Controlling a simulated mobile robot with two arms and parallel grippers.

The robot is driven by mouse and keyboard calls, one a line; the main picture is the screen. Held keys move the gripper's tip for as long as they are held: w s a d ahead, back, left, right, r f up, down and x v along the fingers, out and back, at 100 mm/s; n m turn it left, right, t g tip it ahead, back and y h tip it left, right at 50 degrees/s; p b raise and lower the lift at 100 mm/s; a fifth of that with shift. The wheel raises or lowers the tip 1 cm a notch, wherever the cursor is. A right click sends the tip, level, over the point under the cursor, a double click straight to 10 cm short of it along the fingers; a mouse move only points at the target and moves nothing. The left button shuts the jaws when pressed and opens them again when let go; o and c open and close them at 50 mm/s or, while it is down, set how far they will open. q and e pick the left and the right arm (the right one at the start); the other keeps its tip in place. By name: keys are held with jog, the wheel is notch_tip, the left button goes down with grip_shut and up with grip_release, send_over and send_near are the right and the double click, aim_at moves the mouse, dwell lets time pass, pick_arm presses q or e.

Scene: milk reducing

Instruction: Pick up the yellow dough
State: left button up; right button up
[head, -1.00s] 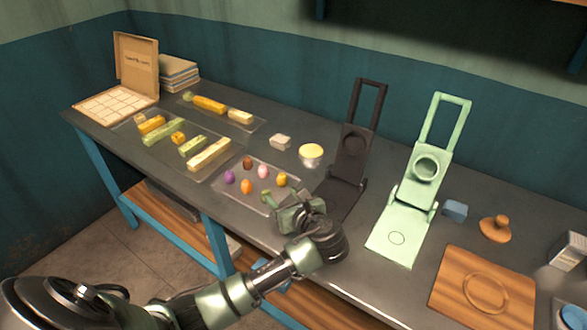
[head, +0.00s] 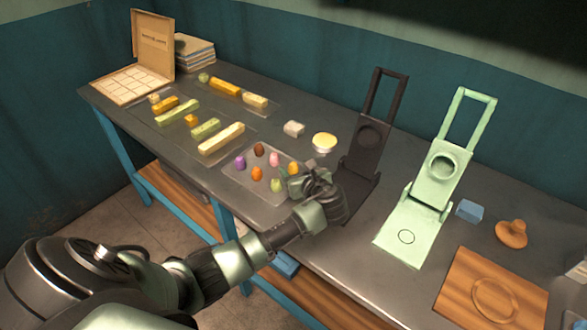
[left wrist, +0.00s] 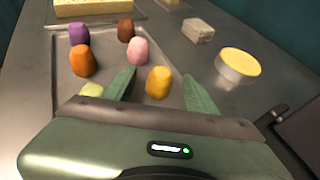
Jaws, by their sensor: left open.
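The yellow dough (left wrist: 158,82) is a small rounded lump at the right side of a clear tray (left wrist: 60,80), between the two green fingers of my left gripper (left wrist: 160,76) in the left wrist view. The fingers are apart, with a visible gap on each side of the dough. In the head view my left gripper (head: 298,181) is over the tray's right part, and the yellow dough (head: 293,168) shows just behind it, partly hidden. My right gripper is not in view.
Purple (left wrist: 79,34), orange (left wrist: 83,61), brown (left wrist: 126,30) and pink (left wrist: 138,50) lumps share the tray, with a pale green one near the gripper. A cup with a yellow top (head: 324,142) and a dark press (head: 362,150) stand to the right.

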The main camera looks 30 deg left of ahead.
pick_arm(q)
jog(key=c, duration=1.2)
grip_shut()
jog(key=shift+r, duration=0.1)
